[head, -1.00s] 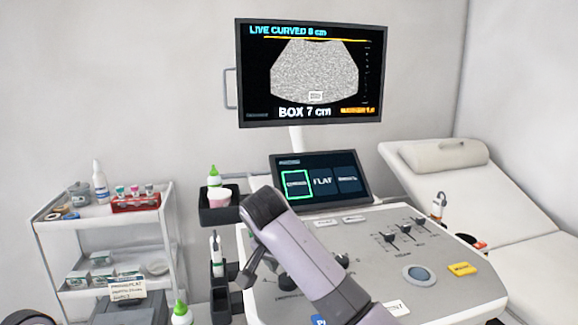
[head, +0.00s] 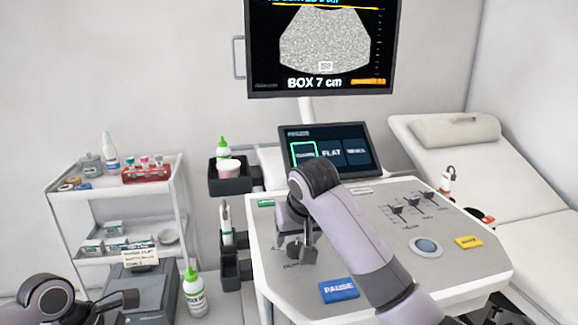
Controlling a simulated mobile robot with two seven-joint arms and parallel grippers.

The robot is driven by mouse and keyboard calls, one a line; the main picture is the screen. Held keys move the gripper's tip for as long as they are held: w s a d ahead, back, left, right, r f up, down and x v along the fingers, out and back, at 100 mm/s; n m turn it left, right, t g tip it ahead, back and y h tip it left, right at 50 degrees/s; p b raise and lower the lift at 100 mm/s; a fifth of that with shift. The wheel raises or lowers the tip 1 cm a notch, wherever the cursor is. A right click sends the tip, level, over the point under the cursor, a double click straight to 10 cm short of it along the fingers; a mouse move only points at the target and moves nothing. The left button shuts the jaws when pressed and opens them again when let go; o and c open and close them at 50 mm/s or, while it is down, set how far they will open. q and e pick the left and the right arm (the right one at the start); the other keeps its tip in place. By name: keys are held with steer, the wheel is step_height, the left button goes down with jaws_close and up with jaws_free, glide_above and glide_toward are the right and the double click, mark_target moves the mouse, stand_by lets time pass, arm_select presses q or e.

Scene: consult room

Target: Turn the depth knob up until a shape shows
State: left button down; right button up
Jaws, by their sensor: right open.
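The upper monitor (head: 390,60) shows a grey speckled fan (head: 325,45) with a small white box outline near its bottom and the text "BOX 7 cm". No distinct shape shows in the speckle. Its top text line is cut off. A dark knob (head: 308,254) stands on the left part of the console panel, its label unreadable. My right gripper (head: 292,240) is open, pointing down right at this knob, partly hidden by its own wrist; I cannot tell whether it touches. My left gripper (head: 128,300) is low at the left, away from the console, its jaws unclear.
The console panel (head: 390,262) has a blue PAUSE button (head: 339,290), sliders (head: 412,207), a trackball (head: 426,247) and a yellow button (head: 468,242). A touchscreen (head: 330,150) stands behind. A bottle (head: 195,295) and a shelf cart (head: 120,187) are left, an exam couch (head: 525,225) right.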

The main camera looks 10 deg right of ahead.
steer(key=shift+f, duration=0.1)
steer(key=shift+f, duration=1.05)
stand_by(1.4)
steer(key=shift+r, duration=4.05)
